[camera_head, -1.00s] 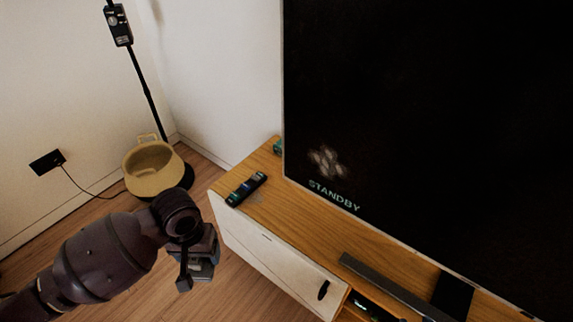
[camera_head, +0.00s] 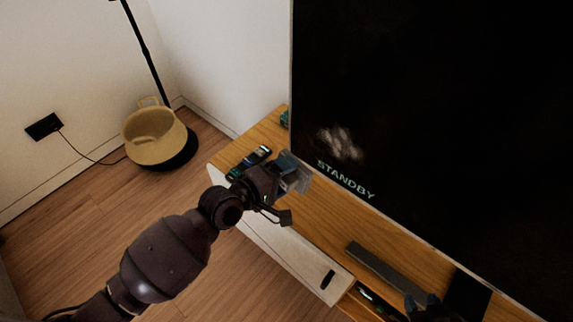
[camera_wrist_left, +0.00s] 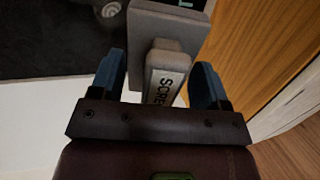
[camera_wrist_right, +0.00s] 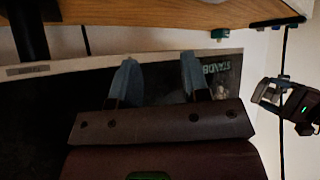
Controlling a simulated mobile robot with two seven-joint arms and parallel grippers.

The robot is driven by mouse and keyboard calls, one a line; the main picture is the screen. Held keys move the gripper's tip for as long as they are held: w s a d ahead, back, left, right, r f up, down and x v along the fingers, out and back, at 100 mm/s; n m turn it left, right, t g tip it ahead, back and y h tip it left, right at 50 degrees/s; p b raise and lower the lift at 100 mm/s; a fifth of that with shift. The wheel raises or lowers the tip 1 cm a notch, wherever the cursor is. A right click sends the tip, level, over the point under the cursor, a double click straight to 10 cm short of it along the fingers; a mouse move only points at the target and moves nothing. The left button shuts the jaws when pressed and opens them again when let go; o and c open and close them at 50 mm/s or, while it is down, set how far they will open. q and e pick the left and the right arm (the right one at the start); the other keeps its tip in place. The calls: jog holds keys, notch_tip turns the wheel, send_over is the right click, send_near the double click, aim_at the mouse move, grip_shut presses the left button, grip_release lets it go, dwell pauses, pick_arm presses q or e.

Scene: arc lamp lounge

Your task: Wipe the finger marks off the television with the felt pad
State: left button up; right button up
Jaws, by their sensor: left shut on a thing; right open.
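The television (camera_head: 430,120) shows a dark screen with a pale smudge of finger marks (camera_head: 340,143) near its lower left, above the word STANDBY. The marks also show at the top of the left wrist view (camera_wrist_left: 111,9). My left gripper (camera_head: 283,178) is shut on the handle of the grey felt pad (camera_wrist_left: 170,22). The handle has a label reading "SCRE", the rest hidden. The pad is in front of the screen's lower left corner; I cannot tell whether it touches. My right gripper (camera_wrist_right: 160,75) is open and empty near the screen; its dark tip shows low in the head view (camera_head: 428,306).
A wooden-topped cabinet (camera_head: 318,215) stands under the television. A remote (camera_head: 250,162) lies at its left end beside my left gripper, and a dark bar (camera_head: 385,268) lies along its front. A basket (camera_head: 155,137) and lamp pole (camera_head: 146,55) stand at left.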

aim_at(296, 157)
pick_arm(q)
jog(key=shift+w+d+r+n+t, duration=0.15)
jog(key=shift+w+r+n+t, duration=0.15)
jog(key=shift+t, duration=0.3)
jog(key=shift+w+d+r+n+t, duration=0.15)
jog(key=shift+n+t, duration=0.15)
jog(key=shift+t, duration=0.3)
jog(key=shift+w+r+t+b, duration=0.1)
jog(key=shift+r+t+b, duration=0.2)
jog(key=shift+t, duration=0.1)
jog(key=shift+w+r+n+t, duration=0.2)
jog(key=shift+n+t, duration=0.1)
jog(key=shift+w+d, duration=0.1)
jog(key=shift+w, duration=0.1)
jog(key=shift+b+x, duration=0.75)
jog(key=shift+x, duration=1.45)
jog(key=shift+w+d, duration=0.25)
jog(key=shift+w, duration=0.15)
pick_arm(e)
notch_tip(296, 157, down, 2)
jog(key=shift+f, duration=0.15)
jog(key=shift+w, duration=0.1)
pick_arm(q)
jog(key=shift+x, duration=1.05)
pick_arm(e)
jog(key=shift+f, duration=0.15)
